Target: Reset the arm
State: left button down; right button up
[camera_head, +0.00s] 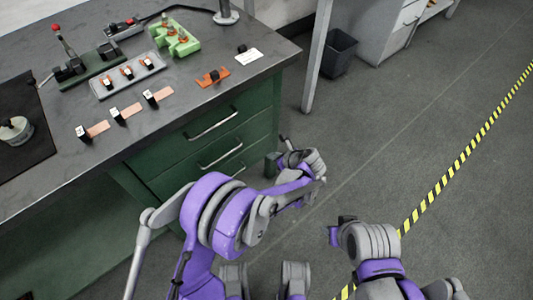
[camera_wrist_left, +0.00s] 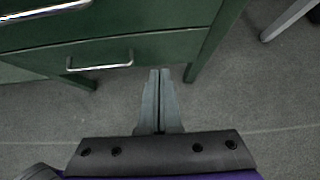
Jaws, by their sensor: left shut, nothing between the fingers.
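My left arm reaches forward in the head view, past the front of the green cabinet under the workbench. My left gripper (camera_head: 272,163) hangs beside the drawers, above the floor. In the left wrist view its two grey fingers (camera_wrist_left: 160,75) lie together, shut and empty. Part of my right arm (camera_head: 372,245) shows at the lower right of the head view. I cannot make out its gripper.
The workbench (camera_head: 165,150) holds copper foil strips (camera_head: 130,110), a grey tray (camera_head: 100,90), a green holder (camera_head: 183,45) and an orange piece (camera_head: 212,77). Drawer handles (camera_head: 220,154) stick out near my left gripper. A bin (camera_head: 338,55) stands behind.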

pick_arm(q)
jog(key=shift+v, duration=0.95)
pick_arm(e)
jog(key=shift+r, duration=0.2)
pick_arm(q)
jog(key=s+a+r+n+g+h, duration=0.1)
jog(key=s+a+r+n, duration=0.5)
jog(key=a+n, duration=0.15)
jog(key=s+a+r+n+g+h, duration=0.2)
jog(key=s+a+r+n, duration=0.4)
jog(key=a, duration=0.3)
jog(key=s+a+n+h, duration=0.1)
jog(key=s+a+n, duration=0.2)
jog(key=s+n, duration=0.5)
jog(key=s+a+n+h, duration=0.2)
jog(key=s+n, duration=0.5)
jog(key=s, duration=0.2)
notch_tip(320, 180, up, 24)
jog(key=w+t+p, duration=0.1)
jog(key=p, duration=1.9)
jog(key=shift+r+p, duration=0.2)
jog(key=shift+p, duration=0.15)
pick_arm(e)
notch_tip(320, 180, up, 23)
jog(key=w+t, duration=0.1)
jog(key=shift+w+r, duration=0.2)
jog(key=shift+w, duration=0.05)
